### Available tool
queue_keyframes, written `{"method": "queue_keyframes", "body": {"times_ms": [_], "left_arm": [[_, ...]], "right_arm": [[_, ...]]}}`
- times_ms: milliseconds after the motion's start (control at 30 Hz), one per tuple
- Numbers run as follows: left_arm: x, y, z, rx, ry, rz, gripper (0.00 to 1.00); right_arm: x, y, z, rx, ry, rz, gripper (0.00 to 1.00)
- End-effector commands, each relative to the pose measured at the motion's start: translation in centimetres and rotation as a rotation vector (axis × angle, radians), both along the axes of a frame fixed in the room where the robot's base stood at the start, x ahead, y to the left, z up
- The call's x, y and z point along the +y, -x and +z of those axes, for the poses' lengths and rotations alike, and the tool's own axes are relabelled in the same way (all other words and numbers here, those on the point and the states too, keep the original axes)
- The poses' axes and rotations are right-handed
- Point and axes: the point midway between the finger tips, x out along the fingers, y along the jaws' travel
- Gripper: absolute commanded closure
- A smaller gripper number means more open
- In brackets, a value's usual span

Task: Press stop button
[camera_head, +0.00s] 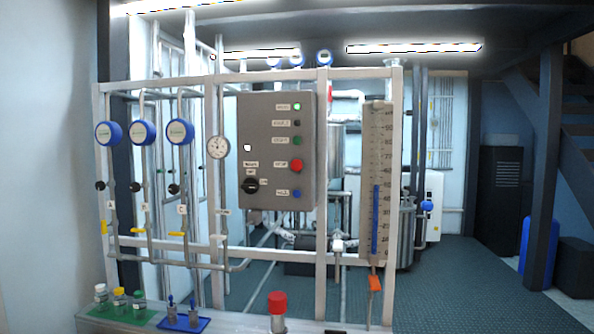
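A grey control box (262,150) is mounted on the white frame in the middle of the head view. Its right column holds a large red button (296,166) beside a small label that seems to read stop. Above it are a lit green lamp (297,107), a dark button (297,123) and a green button (297,141). Below it is a blue button (297,194). A black rotary knob (250,185) sits at the lower left of the box. Neither of my grippers shows in this view.
The white pipe frame (348,255) carries several blue round gauges (143,132) at left and a level scale (377,180) at right. A bench (235,321) in front holds small bottles on a green tray (130,318) and a red-capped container (277,303). Open floor (455,280) lies at right.

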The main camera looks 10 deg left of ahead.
Motion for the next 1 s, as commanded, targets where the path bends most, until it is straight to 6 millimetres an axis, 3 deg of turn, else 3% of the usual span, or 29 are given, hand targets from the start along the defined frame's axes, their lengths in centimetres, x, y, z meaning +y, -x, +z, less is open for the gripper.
{"method": "queue_keyframes", "body": {"times_ms": [200,467,1000], "left_arm": [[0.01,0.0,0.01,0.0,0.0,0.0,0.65],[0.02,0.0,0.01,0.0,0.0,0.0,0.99],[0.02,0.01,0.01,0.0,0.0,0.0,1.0]], "right_arm": [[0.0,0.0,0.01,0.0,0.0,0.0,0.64],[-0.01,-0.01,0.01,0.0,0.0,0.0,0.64],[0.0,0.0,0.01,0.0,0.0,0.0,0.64]]}}
